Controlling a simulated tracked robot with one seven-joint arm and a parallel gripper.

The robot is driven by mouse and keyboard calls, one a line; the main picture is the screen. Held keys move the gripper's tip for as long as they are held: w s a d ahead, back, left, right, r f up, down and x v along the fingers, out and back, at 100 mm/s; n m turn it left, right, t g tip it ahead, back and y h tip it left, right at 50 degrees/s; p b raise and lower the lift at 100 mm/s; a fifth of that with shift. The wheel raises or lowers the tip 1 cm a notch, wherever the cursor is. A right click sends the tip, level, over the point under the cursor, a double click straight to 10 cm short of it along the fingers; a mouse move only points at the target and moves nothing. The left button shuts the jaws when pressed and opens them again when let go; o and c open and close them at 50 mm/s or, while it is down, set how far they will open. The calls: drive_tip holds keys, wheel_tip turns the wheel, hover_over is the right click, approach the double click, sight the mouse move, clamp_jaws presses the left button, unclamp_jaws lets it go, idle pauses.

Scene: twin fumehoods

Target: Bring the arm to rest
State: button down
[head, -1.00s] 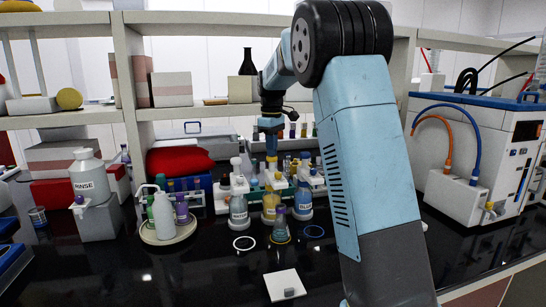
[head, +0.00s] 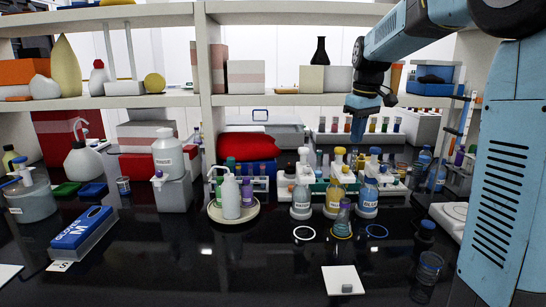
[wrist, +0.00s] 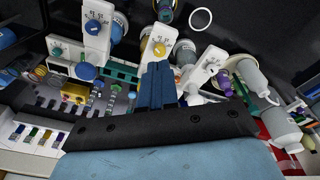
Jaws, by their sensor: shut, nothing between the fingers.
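My gripper (head: 358,128) hangs from my blue arm at the right in the head view, fingers pointing down. It is above and behind the row of labelled bottles and touches nothing. In the wrist view my gripper's fingers (wrist: 158,70) are together, with nothing between them. The bench just under the fingertips is partly hidden by these bottles and racks.
A white squeeze bottle (head: 231,197) stands on a round tray (head: 216,214). A white tile (head: 337,281) lies in front, and a glass beaker (head: 428,268) stands right. Front-centre bench is mostly clear.

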drive_tip(key=s+f+m+t, duration=0.2)
drive_tip(key=s+f+m, duration=0.1)
drive_tip(key=s, duration=1.2)
drive_tip(key=s+f+m+t, duration=0.2)
drive_tip(key=s+f+m, duration=0.1)
drive_tip(key=s, duration=1.2)
drive_tip(key=shift+a, duration=0.35)
